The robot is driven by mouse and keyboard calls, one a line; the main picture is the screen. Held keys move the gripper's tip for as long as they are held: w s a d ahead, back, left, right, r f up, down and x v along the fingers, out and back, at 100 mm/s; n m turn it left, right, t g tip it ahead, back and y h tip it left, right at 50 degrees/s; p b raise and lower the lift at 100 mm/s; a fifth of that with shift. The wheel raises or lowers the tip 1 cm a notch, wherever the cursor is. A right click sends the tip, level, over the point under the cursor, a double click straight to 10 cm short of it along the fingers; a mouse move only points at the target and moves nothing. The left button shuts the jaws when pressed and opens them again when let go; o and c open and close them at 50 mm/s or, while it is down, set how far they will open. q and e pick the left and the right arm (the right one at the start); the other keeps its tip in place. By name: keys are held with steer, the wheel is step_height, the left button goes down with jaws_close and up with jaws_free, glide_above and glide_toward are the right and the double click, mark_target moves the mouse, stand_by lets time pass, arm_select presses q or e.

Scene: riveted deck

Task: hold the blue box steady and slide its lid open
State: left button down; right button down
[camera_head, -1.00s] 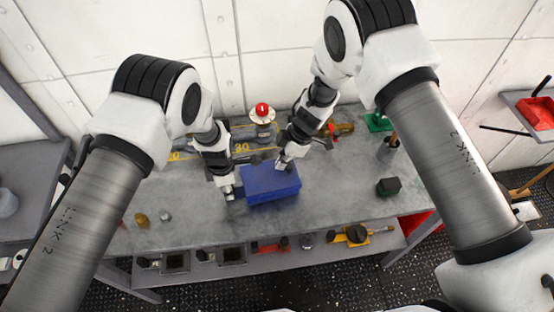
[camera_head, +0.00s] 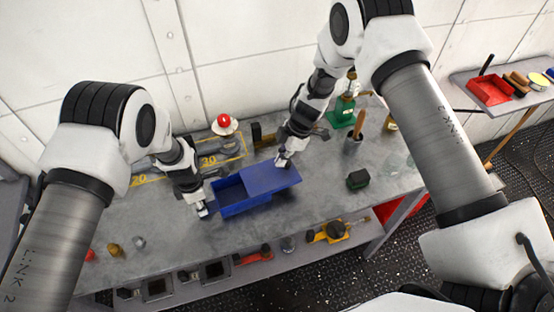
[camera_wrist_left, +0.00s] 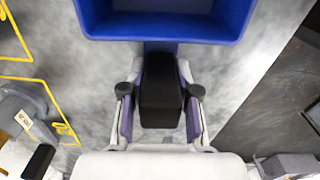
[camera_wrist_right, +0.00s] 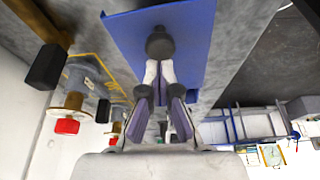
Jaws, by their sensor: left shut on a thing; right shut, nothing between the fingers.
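The blue box (camera_head: 243,207) stands on the grey bench, its left part open and its inside showing. Its flat blue lid (camera_head: 272,179) is shifted right and covers the right part. My left gripper (camera_head: 203,211) is at the box's left end. In the left wrist view, this gripper (camera_wrist_left: 160,95) is shut on a dark handle-like part joined to the box (camera_wrist_left: 247,18). My right gripper (camera_head: 281,161) is shut and empty at the lid. In the right wrist view, its closed fingertips (camera_wrist_right: 158,68) are by a dark round knob (camera_wrist_right: 160,42) on the lid (camera_wrist_right: 195,35).
A red-topped beacon (camera_head: 225,124) and pipes stand behind the box. Several small items sit on the lower shelf.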

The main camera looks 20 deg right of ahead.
mark_target(269, 172)
steer(key=a, duration=0.1)
steer(key=a+r, duration=0.1)
steer(key=a, duration=0.1)
steer(key=shift+w+a+r, duration=0.1)
steer(key=shift+a+r, duration=0.2)
steer(key=shift+a, duration=0.1)
arm_select(q)
steer(key=shift+f, duration=0.1)
arm_select(e)
steer(key=v, duration=0.9)
steer(key=shift+d, duration=0.1)
arm_select(q)
steer(key=c, duration=0.9)
jaws_free()
steer(key=shift+o, duration=0.7)
steer(key=shift+w, duration=0.15)
arm_select(e)
steer(key=shift+w+f, duration=0.1)
